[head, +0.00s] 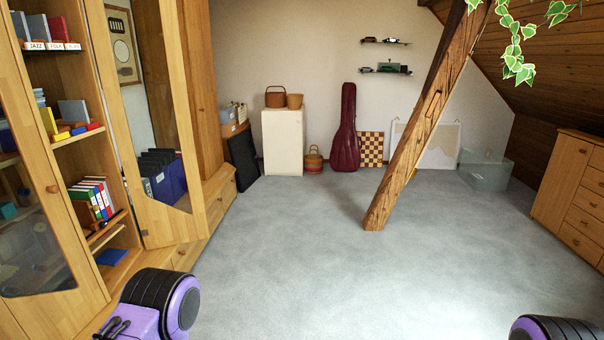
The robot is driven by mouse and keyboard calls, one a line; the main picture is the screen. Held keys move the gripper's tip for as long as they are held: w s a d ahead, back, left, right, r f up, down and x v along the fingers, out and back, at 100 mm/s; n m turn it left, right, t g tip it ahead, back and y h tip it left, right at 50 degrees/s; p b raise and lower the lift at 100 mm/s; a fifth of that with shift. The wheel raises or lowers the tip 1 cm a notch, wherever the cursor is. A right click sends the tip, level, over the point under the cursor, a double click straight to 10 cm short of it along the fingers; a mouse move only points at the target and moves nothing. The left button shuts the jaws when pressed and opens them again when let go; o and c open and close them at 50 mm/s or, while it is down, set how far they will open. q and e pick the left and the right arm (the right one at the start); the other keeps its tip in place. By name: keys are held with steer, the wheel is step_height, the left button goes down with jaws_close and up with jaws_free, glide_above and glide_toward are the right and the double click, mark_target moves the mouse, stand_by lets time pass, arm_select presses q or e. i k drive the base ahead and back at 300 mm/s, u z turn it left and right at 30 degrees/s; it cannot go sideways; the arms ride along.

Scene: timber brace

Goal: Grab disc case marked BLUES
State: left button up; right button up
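No case that I can read as BLUES shows in the head view. On the top visible shelf of the wooden cabinet at the left, several upright cases (39,28) stand behind small white labels (54,46). One label reads JAZZ and another seems to read FOLK; the one at the right is too small to read surely. Lower shelves hold a grey box, coloured blocks and a row of upright binders (92,197). Purple and black parts of my arms show at the bottom left and bottom right, but I cannot make out either gripper's fingertips.
Glass cabinet doors (150,120) stand at the left, one apparently swung out. A slanted timber brace (415,130) rises from the carpet right of centre. A guitar case (346,135) and white cabinet (283,142) stand at the back. The middle carpet (290,255) is clear.

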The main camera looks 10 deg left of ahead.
mark_target(77, 111)
steer(key=u, duration=0.15)
steer(key=i, duration=2.5)
steer(key=u, duration=1.3)
steer(key=i, duration=1.55)
steer(key=u, duration=0.7)
